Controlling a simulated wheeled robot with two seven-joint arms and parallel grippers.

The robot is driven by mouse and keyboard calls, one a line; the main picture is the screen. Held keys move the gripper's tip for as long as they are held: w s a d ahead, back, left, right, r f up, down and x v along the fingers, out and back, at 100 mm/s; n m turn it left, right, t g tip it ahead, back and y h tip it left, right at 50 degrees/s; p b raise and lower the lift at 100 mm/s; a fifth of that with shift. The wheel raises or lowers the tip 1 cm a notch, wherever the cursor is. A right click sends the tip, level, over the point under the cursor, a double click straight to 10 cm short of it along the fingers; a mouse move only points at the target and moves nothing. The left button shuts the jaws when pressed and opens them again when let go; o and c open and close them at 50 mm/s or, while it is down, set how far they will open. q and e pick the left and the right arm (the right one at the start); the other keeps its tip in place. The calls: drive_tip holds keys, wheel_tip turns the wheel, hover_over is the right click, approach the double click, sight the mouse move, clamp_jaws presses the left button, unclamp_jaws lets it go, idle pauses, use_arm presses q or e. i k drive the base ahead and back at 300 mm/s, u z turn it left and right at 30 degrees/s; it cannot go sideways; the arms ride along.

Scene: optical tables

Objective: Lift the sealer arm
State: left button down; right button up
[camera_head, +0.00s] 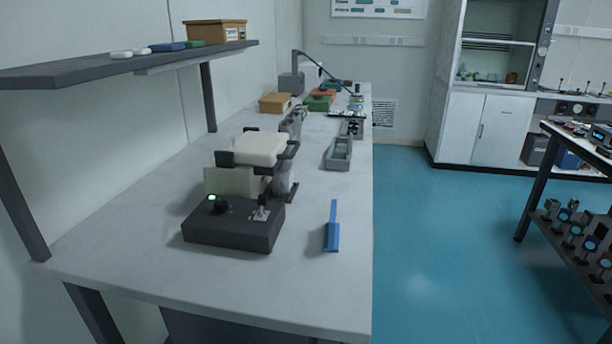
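The sealer stands on the near left part of the long white bench. It has a dark grey base (232,228) with a green-lit knob (213,203) and a small metal switch (261,213) on its top. Behind the base is an upright cream panel (230,181). A thick cream block (258,147) with dark brackets at its sides sits above the panel; it looks like the sealer arm. I cannot tell how it is hinged. Neither of my grippers shows in the head view.
A blue tool (332,236) lies on the bench right of the sealer. A grey tray (338,154), boxes (275,103) and a desk lamp (306,62) are farther back. A dark shelf (120,67) overhangs the left side. The bench front (200,280) is clear.

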sight(268, 150)
drive_tip(key=k, duration=0.85)
drive_tip(key=z, duration=0.8)
drive_tip(key=i, duration=0.75)
drive_tip(key=z, duration=0.95)
drive_tip(key=i, duration=1.15)
drive_tip(key=u, duration=0.95)
drive_tip(key=i, duration=0.85)
drive_tip(key=u, duration=0.95)
